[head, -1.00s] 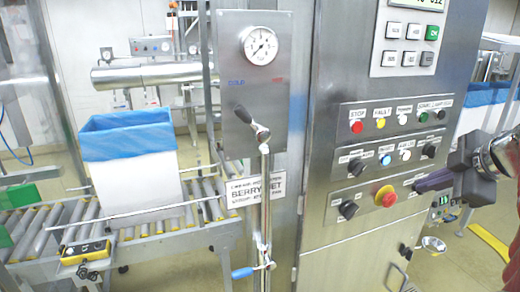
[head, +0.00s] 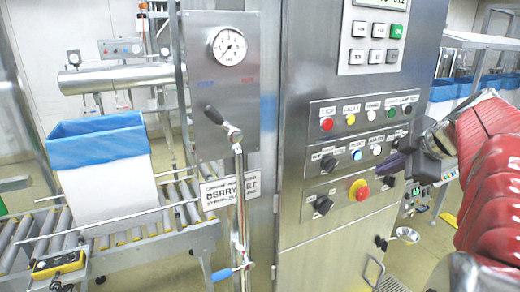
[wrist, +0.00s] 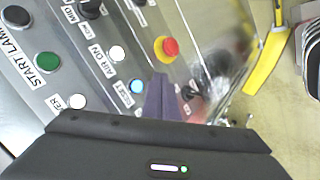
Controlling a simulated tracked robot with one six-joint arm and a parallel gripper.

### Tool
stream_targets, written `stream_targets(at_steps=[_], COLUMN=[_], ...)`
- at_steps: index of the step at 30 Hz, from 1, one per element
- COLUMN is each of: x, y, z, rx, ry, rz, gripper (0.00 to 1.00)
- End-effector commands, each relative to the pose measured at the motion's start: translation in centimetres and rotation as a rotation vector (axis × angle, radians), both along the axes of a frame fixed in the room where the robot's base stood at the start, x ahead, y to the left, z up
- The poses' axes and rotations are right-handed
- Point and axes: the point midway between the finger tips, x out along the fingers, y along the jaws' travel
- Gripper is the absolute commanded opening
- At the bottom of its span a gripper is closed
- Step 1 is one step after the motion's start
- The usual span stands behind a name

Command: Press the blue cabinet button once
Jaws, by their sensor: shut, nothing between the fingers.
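The blue button (head: 357,155) sits in the middle row of the steel cabinet's control panel (head: 335,170). It is lit and also shows in the wrist view (wrist: 137,86), beside a label reading RESET. My gripper (head: 385,165) is shut and empty, its purple fingers pointing left toward the panel, to the right of the blue button. In the wrist view the closed fingertips (wrist: 160,78) appear just right of the blue button, below the red emergency stop. I cannot tell their exact distance from the panel; no contact with the button shows.
A white AIR ON button (head: 376,150) is right of the blue one. A red emergency stop on yellow (head: 359,190) is below. Red, yellow, white and green buttons line the top row. A pipe with a lever (head: 238,180) and a blue-lined box (head: 103,170) stand left.

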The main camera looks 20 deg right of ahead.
Motion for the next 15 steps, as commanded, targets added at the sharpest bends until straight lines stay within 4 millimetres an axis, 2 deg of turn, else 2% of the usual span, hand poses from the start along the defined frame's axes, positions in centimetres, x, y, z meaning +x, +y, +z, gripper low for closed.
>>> stream_targets(at_steps=[9, 15], x=[3.3, 4.4], y=[0.3, 0.3], z=[-0.1, 0.0], rx=[0.001, 0.000], ry=[0.001, 0.000], rz=[0.002, -0.001], gripper=[0.00, 0.00])
